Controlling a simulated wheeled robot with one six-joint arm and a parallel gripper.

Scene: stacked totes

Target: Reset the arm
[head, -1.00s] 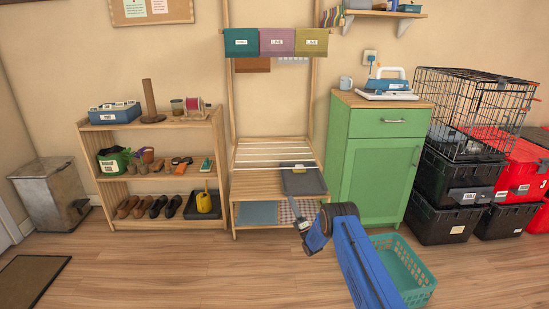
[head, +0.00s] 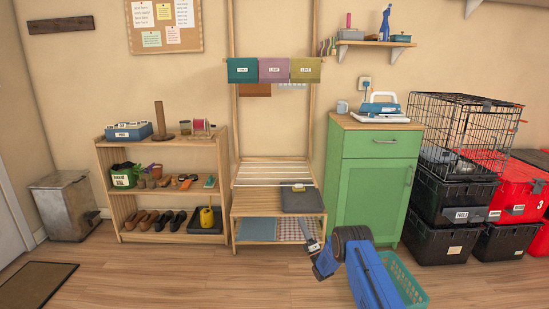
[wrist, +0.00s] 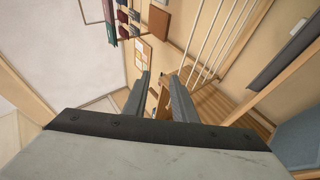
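My blue arm (head: 372,277) reaches up from the bottom of the head view, in front of the wooden rack. My gripper (head: 313,244) is at its end, small in this view, just before the rack's lower shelf. In the wrist view my gripper's two grey fingers (wrist: 160,88) stand apart with an empty gap between them. The wooden rack's slats and white bars (wrist: 212,45) show beyond and to the right of the fingers, tilted in the picture. No held object shows.
A dark grey folded cloth (head: 303,201) lies on the rack's bench (head: 258,203). A teal basket (head: 410,285) stands on the floor right beside my arm. A green cabinet (head: 372,185) and stacked black totes (head: 440,243) are to the right. The floor at left centre is clear.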

